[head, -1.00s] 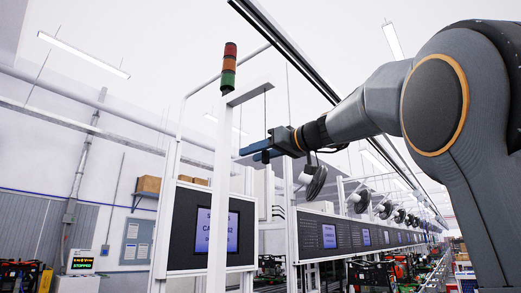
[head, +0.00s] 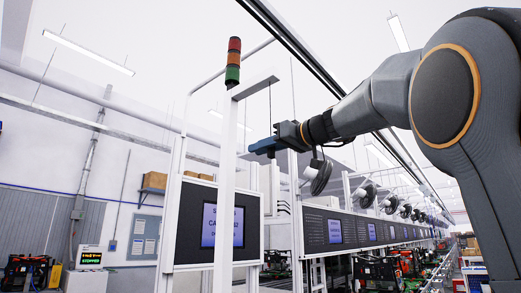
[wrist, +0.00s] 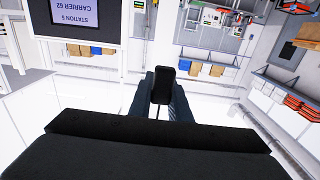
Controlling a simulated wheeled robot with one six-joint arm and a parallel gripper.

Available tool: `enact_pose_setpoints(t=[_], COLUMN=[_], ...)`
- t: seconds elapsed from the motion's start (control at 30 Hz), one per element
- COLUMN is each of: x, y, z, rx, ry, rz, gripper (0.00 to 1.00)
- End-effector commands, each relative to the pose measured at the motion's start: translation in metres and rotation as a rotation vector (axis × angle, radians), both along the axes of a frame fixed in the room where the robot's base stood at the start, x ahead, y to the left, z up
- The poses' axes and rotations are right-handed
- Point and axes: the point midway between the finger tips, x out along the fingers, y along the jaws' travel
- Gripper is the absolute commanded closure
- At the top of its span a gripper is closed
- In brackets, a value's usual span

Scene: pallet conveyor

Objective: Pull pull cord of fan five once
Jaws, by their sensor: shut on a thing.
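My gripper (head: 262,147) is raised in the middle of the head view, its blue fingers pointing left. A thin dark pull cord (head: 270,103) hangs from above down to the fingers. In the wrist view my gripper (wrist: 161,92) is shut on a black oblong piece (wrist: 162,84), apparently the cord's handle. A dark round fan (head: 319,177) shows just below and right of my gripper. I cannot tell from its markings whether it is fan five. The wrist view shows a screen (wrist: 83,12) reading "STATION 5 CARRIER 62", upside down.
A white post with a red, orange and green stack light (head: 234,62) stands left of my gripper. A dark panel with a screen (head: 222,226) is below. More fans (head: 367,195) recede to the right.

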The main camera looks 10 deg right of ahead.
Motion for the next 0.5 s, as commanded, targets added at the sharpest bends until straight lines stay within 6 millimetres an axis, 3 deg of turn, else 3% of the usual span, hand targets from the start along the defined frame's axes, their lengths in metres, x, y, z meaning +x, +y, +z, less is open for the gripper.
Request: enact_pose_setpoints(t=[0.5], x=[0.0001], y=[-0.0001], z=[-0.0075], rx=[-0.001], ry=[-0.001], rz=[0.0], gripper=[1.0])
